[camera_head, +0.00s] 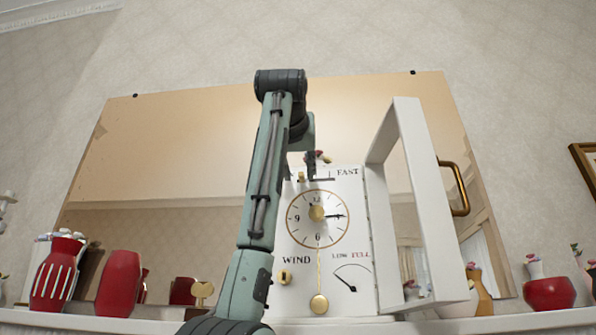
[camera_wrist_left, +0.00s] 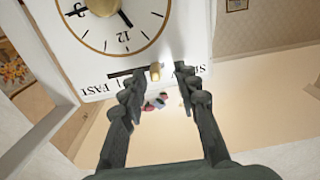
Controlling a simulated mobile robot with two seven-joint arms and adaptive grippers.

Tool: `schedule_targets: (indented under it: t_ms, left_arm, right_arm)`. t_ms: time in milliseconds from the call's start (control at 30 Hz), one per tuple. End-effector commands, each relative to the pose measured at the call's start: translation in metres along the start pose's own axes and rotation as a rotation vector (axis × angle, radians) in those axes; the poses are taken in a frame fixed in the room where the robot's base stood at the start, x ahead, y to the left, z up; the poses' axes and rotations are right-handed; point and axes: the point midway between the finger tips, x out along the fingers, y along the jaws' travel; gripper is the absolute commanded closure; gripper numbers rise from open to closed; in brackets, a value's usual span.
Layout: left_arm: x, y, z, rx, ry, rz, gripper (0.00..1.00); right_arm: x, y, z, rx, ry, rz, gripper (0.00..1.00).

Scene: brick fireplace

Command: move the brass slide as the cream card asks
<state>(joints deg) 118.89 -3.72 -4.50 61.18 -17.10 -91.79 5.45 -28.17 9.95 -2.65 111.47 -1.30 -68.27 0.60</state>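The white clock (camera_head: 355,235) stands on the mantel with its dial facing me. Near its top, a dark slot runs between SLOW and FAST lettering. The brass slide (camera_head: 301,176) is a small knob on this slot, and it also shows in the left wrist view (camera_wrist_left: 155,72), where FAST is on the left. My left gripper (camera_wrist_left: 161,80) is open, with one finger on each side of the slide; I cannot tell whether either touches it. The SLOW lettering is partly hidden by a finger. I see no cream card in either view. My right gripper is out of view.
The clock's white door (camera_head: 433,210) stands open to the right, with a brass handle (camera_head: 458,188). Red vases (camera_head: 119,284) stand at both sides. A large mirror (camera_head: 150,150) is behind.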

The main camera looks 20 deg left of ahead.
Motion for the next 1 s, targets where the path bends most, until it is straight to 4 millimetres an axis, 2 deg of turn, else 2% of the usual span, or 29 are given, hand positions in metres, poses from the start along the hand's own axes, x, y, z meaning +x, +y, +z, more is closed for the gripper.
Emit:
schedule_targets:
  t_ms: [300,500,700,1000]
  left_arm:
    - [-0.066,0.0,-0.001,-0.002,0.005,0.001,0.69]
    - [-0.098,0.0,-0.001,0.0,0.003,0.0,0.69]
    - [-0.111,-0.001,0.0,0.0,0.002,-0.001,0.69]
    - [-0.111,0.0,0.0,0.0,0.001,-0.001,0.69]
  right_arm:
    - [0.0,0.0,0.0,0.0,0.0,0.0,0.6]
    - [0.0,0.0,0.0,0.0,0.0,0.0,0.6]
    - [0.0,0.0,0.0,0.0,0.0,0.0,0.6]
    - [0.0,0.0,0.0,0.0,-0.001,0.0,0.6]
